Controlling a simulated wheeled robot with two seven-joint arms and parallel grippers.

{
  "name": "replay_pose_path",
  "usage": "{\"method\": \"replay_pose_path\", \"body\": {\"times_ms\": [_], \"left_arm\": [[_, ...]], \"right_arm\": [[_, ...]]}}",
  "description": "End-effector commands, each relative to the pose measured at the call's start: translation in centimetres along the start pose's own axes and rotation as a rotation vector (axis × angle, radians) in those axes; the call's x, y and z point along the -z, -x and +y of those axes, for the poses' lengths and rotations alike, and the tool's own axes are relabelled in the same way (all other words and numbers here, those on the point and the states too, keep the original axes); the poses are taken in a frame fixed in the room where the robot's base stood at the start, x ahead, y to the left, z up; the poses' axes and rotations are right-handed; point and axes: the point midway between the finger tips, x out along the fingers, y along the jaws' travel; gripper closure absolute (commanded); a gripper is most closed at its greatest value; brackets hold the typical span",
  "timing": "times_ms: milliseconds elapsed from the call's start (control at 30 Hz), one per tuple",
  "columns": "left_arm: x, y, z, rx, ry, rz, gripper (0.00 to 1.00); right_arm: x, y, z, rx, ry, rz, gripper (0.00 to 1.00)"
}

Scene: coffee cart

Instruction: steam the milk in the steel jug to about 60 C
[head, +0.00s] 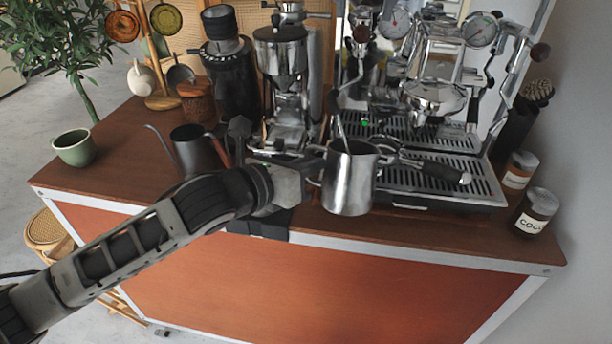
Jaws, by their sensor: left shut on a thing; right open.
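The steel jug (348,185) is upright in front of the espresso machine (430,110), near the counter's front edge. My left gripper (313,172) comes in from the left and is shut on the jug at its left, handle side; the fingertips are partly hidden. The thin silver steam wand (341,126) at the machine's left slants down into the jug's open mouth. Its tip is hidden inside the jug, and so is the milk. I cannot tell whether steam is flowing. My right gripper is not in view.
A portafilter (440,170) lies on the drip tray, right of the jug. The grinder (283,85) stands behind my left gripper and a dark kettle (195,150) to its left. Jars (537,212) stand at the right end. The counter's front left is clear beside a green cup (74,149).

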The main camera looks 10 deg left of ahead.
Motion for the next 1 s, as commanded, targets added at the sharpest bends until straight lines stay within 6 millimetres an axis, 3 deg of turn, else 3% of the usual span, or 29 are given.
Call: {"method": "replay_pose_path", "body": {"times_ms": [533,1000], "left_arm": [[-3.5,-1.6,0.7,0.0,-0.002,-0.002,1.0],[-4.5,-2.0,0.9,0.0,0.001,-0.005,1.0]], "right_arm": [[0.0,0.0,0.0,0.0,0.0,0.0,0.56],[0.0,0.0,0.0,0.0,0.0,0.0,0.56]]}}
